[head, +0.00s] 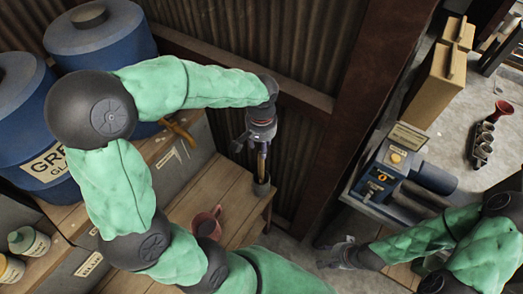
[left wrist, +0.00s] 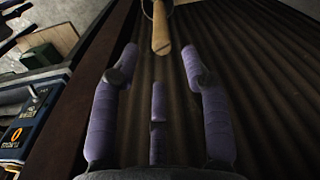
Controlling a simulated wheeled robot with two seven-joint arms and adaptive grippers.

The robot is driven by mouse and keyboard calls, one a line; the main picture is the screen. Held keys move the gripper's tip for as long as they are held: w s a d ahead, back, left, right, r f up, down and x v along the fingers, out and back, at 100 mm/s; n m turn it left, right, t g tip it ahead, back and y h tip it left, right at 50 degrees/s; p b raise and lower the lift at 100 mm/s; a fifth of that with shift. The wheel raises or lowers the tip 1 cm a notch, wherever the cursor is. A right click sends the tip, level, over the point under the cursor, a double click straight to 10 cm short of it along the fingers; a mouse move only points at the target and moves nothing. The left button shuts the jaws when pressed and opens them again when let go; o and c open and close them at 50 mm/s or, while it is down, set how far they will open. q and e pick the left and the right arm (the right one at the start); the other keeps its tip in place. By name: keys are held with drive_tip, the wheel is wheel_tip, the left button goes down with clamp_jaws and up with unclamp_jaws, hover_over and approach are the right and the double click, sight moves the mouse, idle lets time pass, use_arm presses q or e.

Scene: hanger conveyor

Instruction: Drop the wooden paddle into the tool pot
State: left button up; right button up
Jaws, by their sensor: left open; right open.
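The wooden paddle (head: 262,165) is below my left gripper (head: 261,136) in the head view, with its lower end at the grey tool pot (head: 261,188) at the corner of the wooden bench. In the left wrist view the paddle's light handle (left wrist: 161,30) lies beyond the open fingertips, apart from them. The dark rim of the pot (left wrist: 148,14) shows behind it at the top edge. My left gripper is open and empty; its fingers also show in the left wrist view (left wrist: 158,68). My right gripper (head: 340,254) is open, far from the paddle, at the lower right.
A reddish mug (head: 207,224) stands on the bench (head: 236,218). Blue drums (head: 98,45) stand at the upper left. A corrugated wall (head: 305,45) rises close behind the pot. A blue machine (head: 388,170) and a red vase (head: 500,110) are at the right.

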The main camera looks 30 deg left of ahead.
use_arm(q)
drive_tip(key=shift+s+r+p, duration=0.1)
drive_tip(key=shift+r+p, duration=0.25)
drive_tip(key=shift+r, duration=1.85)
use_arm(e)
drive_tip(key=shift+r, duration=0.5)
